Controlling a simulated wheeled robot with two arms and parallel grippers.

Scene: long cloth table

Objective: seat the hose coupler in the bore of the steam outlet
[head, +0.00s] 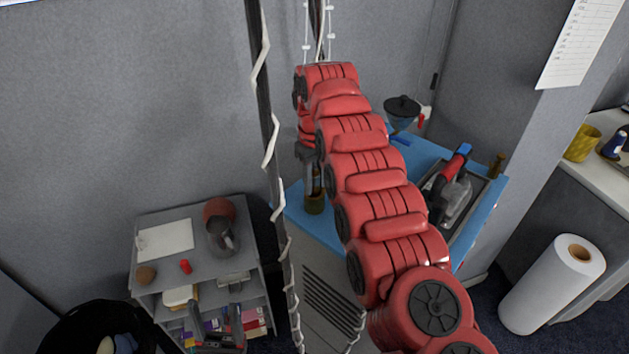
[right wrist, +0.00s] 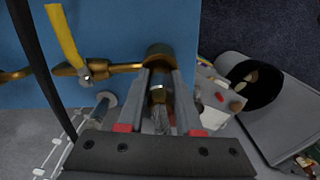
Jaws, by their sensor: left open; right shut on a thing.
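My right gripper (right wrist: 163,72) is shut on the brass hose coupler (right wrist: 158,95), with a braided hose (right wrist: 162,122) behind it. The steam outlet is a brass cylinder (right wrist: 159,50) just beyond my fingertips, in line with the coupler. I cannot tell whether the coupler's front end is inside the bore. In the head view the outlet (head: 315,204) stands on the blue surface, below my right gripper (head: 312,180); the fingers hide most of the coupler there. My left gripper (head: 216,318) is open and empty, low in front of the shelf unit.
A brass pipe (right wrist: 120,68) with a yellow-handled valve (right wrist: 64,40) runs beside the outlet. A dark post (head: 271,150) with white cord stands left of my right arm. A tray (head: 470,205) with a red-handled tool is on the blue tabletop (head: 310,228). A grey shelf unit (head: 180,272) stands left.

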